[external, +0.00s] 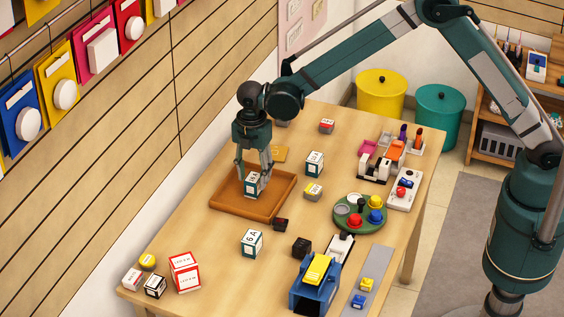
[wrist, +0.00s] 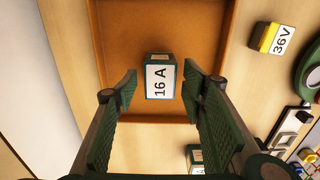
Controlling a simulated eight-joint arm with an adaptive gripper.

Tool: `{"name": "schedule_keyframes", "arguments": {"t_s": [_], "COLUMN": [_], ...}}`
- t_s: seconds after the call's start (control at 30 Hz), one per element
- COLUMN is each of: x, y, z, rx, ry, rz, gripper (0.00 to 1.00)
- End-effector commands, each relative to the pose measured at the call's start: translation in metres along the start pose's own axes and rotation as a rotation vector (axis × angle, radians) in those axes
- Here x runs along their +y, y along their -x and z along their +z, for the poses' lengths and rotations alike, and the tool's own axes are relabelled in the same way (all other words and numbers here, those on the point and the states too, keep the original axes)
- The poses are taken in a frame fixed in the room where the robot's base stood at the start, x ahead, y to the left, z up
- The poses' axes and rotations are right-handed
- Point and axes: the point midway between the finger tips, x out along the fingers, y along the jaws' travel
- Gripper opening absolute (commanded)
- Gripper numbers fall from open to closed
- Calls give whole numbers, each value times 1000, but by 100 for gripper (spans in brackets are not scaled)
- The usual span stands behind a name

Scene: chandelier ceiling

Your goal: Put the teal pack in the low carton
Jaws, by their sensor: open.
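The low carton looks like a shallow orange-brown tray (external: 228,203) on the table, and its floor and rim also fill the upper middle of the wrist view (wrist: 122,30). A teal-edged pack with a white "16 A" face (wrist: 158,80) is inside the tray, close to the near rim in the wrist view. The same pack (external: 252,188) appears to stand upright on the tray floor in the external view. My gripper (external: 254,172) points down over the tray, its open fingers either side of the pack. Gaps show between pack and fingers in the wrist view.
Similar teal-edged packs stand outside the tray, one nearer (external: 251,243) and one behind (external: 315,163). A yellow-and-grey "36V" block (external: 313,191) and a small dark block (external: 281,224) lie to the right. A green round tray (external: 359,214) stands farther right. Bare table surrounds the tray's front.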

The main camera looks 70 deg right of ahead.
Motion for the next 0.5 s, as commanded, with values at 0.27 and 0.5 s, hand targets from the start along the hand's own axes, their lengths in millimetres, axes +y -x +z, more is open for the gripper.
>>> {"name": "schedule_keyframes", "arguments": {"t_s": [0.27, 0.5], "x": [0, 0], "y": [47, 76], "z": [0, 0], "rx": [0, 0], "ry": [0, 0], "rz": [0, 0], "gripper": [41, 41]}}
